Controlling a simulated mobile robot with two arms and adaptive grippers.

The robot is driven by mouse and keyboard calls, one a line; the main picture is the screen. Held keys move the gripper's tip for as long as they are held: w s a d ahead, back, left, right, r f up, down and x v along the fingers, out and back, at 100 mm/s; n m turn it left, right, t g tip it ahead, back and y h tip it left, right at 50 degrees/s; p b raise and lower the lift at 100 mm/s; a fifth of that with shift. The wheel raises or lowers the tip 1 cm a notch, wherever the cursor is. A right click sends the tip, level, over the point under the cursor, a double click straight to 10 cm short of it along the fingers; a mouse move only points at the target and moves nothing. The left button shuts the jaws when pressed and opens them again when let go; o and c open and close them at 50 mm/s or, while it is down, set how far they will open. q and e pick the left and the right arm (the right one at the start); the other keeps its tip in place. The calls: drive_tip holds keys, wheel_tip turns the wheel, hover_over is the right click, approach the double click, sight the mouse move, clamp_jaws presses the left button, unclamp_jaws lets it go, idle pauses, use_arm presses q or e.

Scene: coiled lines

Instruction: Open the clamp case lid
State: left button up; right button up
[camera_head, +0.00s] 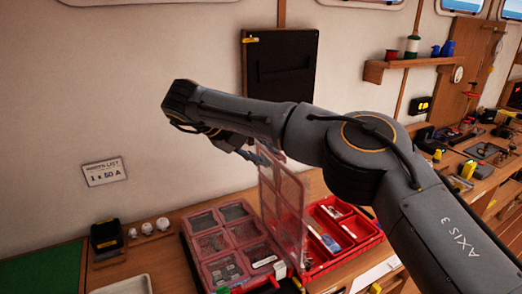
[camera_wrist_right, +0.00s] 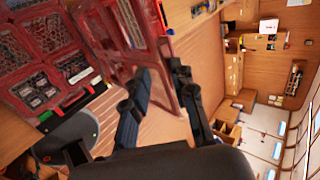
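The red case has an open tray (camera_head: 340,238) with several compartments holding small items. Its clear, red-framed lid (camera_head: 284,205) stands nearly upright along the tray's left side; the lid also shows in the right wrist view (camera_wrist_right: 122,30). A second red-framed section with clear windows (camera_head: 222,232) lies flat to the left. I cannot tell whether it is a separate case. My right gripper (camera_head: 245,150) is at the lid's upper edge, partly hidden by my arm. In the wrist view its fingers (camera_wrist_right: 160,68) are apart, with the lid's edge close to them; contact is unclear. My left gripper is out of view.
A label card (camera_head: 105,172) and a dark wall panel (camera_head: 280,65) are behind. A small dark box (camera_head: 106,238) and white caps (camera_head: 147,228) stand left of the case. Tools clutter the bench (camera_head: 462,170) at right. My right arm crosses above the tray.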

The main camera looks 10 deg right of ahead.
drive_tip(key=shift+o, duration=0.7)
drive_tip(key=shift+w+d+f, duration=0.1)
drive_tip(key=shift+d+f, duration=0.05)
drive_tip(key=shift+f, duration=0.3)
drive_tip(key=shift+w+d+f, duration=0.1)
drive_tip(key=shift+f, duration=0.35)
drive_tip(key=shift+s+d, duration=0.1)
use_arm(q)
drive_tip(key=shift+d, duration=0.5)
use_arm(e)
drive_tip(key=shift+s+a+r, duration=0.1)
drive_tip(key=shift+a, duration=0.1)
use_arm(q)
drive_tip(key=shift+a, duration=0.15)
use_arm(e)
drive_tip(key=v, duration=0.8)
drive_tip(key=shift+w+d+r, duration=0.2)
drive_tip(key=shift+r, duration=0.15)
